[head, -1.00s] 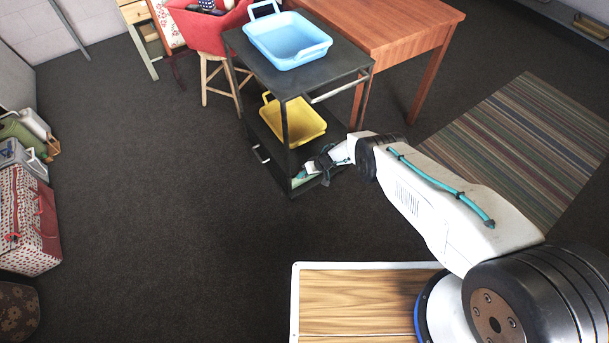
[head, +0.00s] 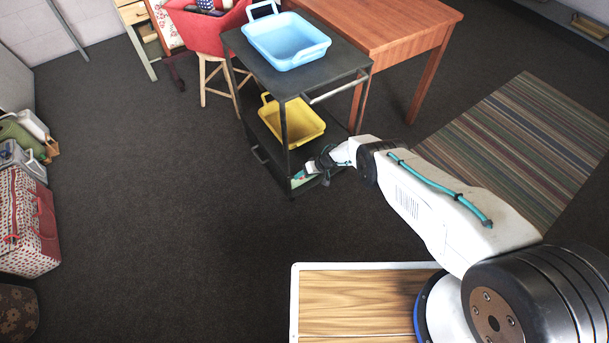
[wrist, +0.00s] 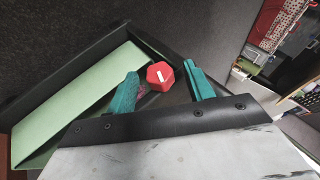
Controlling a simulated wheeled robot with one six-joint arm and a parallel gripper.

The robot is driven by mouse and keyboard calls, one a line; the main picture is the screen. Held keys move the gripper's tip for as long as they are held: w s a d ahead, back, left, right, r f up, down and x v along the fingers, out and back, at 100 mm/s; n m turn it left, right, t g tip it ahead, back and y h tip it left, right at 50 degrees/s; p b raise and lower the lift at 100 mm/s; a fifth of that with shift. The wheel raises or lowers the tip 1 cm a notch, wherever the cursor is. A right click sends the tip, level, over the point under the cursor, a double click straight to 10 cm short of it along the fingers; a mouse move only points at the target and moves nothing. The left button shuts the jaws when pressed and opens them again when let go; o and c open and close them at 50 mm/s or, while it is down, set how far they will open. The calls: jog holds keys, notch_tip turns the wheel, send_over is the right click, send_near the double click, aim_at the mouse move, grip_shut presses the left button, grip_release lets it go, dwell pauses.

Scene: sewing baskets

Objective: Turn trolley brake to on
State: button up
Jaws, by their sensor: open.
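The black trolley (head: 338,62) stands ahead of me, with its lower end near my gripper (head: 303,175). In the wrist view, a red faceted knob (wrist: 160,77) with a white mark on its face sits at the trolley's dark edge. My gripper (wrist: 161,82) is open, its teal fingers on either side of the knob. I cannot tell whether either finger touches it. The knob does not show clearly in the head view. Which setting the white mark indicates cannot be read.
A blue tray (head: 287,55) is on the trolley's top and a yellow tray (head: 300,126) lower down. A light green thing (wrist: 75,98) lies on the low shelf. A wooden table (head: 400,25) stands behind. Bags (head: 30,225) line the left wall; the floor between is clear.

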jog(key=shift+d+r, duration=0.1)
jog(key=v, duration=0.7)
jog(key=shift+d+r, duration=0.2)
